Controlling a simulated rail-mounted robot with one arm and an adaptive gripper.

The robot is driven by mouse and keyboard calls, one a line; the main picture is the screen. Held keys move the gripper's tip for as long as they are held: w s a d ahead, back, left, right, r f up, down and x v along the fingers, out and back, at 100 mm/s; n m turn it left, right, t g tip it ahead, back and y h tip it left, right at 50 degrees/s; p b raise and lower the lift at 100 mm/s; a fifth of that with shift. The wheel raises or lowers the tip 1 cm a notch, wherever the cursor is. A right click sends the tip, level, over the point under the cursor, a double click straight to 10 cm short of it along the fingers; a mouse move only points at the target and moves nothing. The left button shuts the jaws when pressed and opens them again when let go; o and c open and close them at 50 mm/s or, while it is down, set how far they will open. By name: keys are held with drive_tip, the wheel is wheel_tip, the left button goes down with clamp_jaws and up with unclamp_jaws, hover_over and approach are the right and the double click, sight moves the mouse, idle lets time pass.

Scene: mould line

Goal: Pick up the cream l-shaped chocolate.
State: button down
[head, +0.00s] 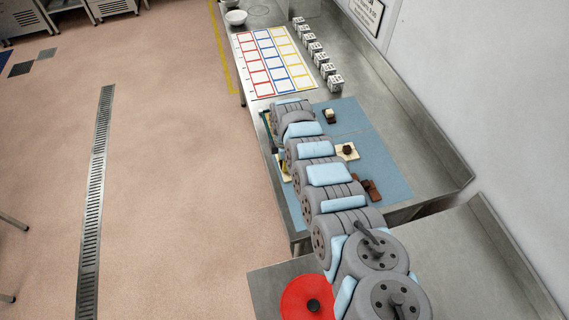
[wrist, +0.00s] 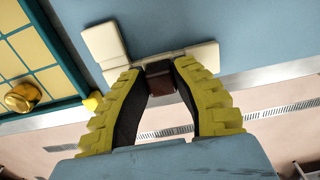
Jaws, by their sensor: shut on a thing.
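The cream L-shaped chocolate (wrist: 108,43) shows in the wrist view beyond my fingertips, one leg pointing up-left and the other lying to the right. A dark brown block (wrist: 158,70) stands at its near side like a grip knob. My gripper (wrist: 158,78) has yellow fingers with black inner pads, and their tips are closed on the brown block, one on each side. The fingers cover part of the cream piece. I cannot tell whether it is clear of the blue mat. In the head view my arm hides most of the gripper and piece.
A teal-framed tray (wrist: 78,58) with a golden knob (wrist: 22,97) is close at the left in the wrist view. On the blue mat (head: 385,165) lie a cream square with a brown knob (head: 347,152), another small piece (head: 330,116) and brown pieces (head: 371,190). A coloured grid sheet (head: 268,62) lies farther back.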

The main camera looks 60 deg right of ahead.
idle(0.3)
wheel_tip(320, 180, up, 3)
drive_tip(key=shift+r+p, duration=0.1)
drive_tip(key=shift+p, duration=0.5)
drive_tip(key=shift+s+a+r, duration=0.35)
drive_tip(key=shift+a+r, duration=0.15)
drive_tip(key=shift+a, duration=0.05)
drive_tip(key=s+a+r+p, duration=0.4)
drive_tip(key=r+p, duration=0.3)
drive_tip(key=r, duration=0.1)
drive_tip(key=s+a+r+p, duration=0.4)
drive_tip(key=a+r+p, duration=0.1)
drive_tip(key=r+p, duration=0.2)
drive_tip(key=shift+s+a+r+p, duration=0.25)
drive_tip(key=shift+r+p, duration=0.15)
drive_tip(key=shift+p, duration=0.2)
